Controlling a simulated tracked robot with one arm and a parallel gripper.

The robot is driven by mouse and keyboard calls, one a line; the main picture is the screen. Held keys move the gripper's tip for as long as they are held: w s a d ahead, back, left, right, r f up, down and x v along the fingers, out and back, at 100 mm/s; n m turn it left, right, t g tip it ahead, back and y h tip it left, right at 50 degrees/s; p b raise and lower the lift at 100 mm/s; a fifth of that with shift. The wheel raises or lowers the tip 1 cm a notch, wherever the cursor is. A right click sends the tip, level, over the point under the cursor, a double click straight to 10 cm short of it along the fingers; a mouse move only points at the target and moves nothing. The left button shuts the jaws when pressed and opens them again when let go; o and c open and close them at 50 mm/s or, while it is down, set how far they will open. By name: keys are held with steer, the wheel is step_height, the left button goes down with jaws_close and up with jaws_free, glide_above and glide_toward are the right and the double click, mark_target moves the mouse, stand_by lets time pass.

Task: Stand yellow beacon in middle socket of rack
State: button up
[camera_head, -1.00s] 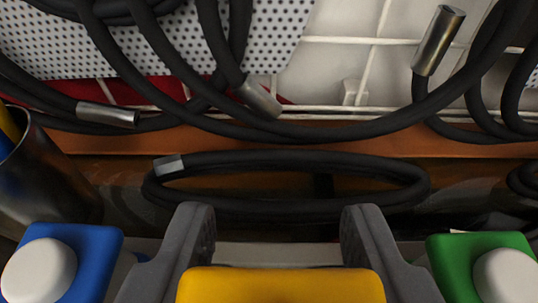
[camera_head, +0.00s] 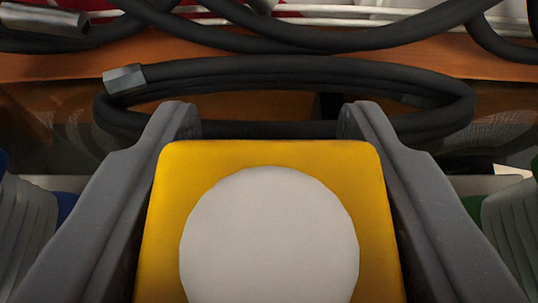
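The yellow beacon (camera_head: 167,215), a yellow block with a round white top (camera_head: 270,240), fills the lower middle. My gripper (camera_head: 269,125) has one grey finger along each side of it, with no clear gap, and looks shut on it. The beacon looks upright, seen from above and behind. Its lower end and whatever lies beneath it are hidden, so I cannot tell whether it touches the rack. The rack's middle socket is not visible.
A ribbed pale piece with a bit of blue (camera_head: 65,205) is cut off at the left edge. A similar one with green (camera_head: 472,205) is at the right edge. Behind the fingertips lies a coiled black cable (camera_head: 280,70) with a metal end. More black cables cross the top.

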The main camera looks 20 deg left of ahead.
steer(key=o, duration=0.3)
steer(key=shift+r, duration=0.15)
steer(key=p+v, duration=0.1)
steer(key=v, duration=1.1)
steer(key=shift+p, duration=0.3)
